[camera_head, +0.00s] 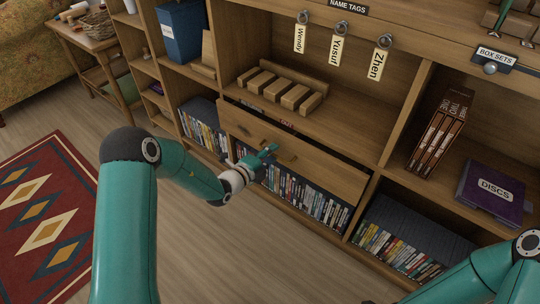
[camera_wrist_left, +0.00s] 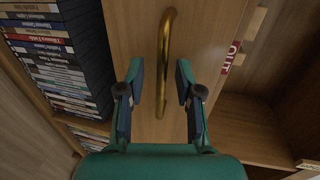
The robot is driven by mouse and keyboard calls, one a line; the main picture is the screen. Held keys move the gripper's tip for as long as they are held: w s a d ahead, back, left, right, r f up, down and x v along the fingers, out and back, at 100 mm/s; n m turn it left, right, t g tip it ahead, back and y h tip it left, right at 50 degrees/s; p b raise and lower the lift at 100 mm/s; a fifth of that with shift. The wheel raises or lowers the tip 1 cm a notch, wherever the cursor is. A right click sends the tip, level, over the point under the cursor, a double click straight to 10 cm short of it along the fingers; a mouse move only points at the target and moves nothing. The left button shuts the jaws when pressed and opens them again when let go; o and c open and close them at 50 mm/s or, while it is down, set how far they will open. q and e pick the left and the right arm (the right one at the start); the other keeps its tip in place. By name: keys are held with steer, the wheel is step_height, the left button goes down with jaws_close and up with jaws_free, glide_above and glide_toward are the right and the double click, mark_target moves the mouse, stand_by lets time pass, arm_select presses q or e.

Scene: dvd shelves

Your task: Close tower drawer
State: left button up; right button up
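The wooden drawer (camera_head: 325,168) sits in the middle of the shelf unit, above a row of DVDs. Its front stands a little out from the unit, with a dark gap along its top edge. A brass handle (camera_wrist_left: 165,60) on the drawer front shows in the left wrist view. My left gripper (camera_head: 268,154) is at the drawer front. In the left wrist view my left gripper (camera_wrist_left: 158,80) is open, its fingers apart on either side of the handle; I cannot tell whether they touch it. My right arm shows at the lower right, but its gripper is out of view.
DVDs (camera_head: 300,196) fill the shelf below the drawer. Wooden blocks (camera_head: 285,92) stand on the shelf above it. Name tags (camera_head: 336,52) hang from hooks at the top. A purple discs box (camera_head: 492,192) is at right. The floor (camera_head: 225,265) in front is clear.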

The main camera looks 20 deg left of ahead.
arm_select(q)
steer(key=shift+w+d, duration=0.2)
steer(key=shift+w, duration=0.25)
steer(key=shift+f, duration=0.1)
jaws_close()
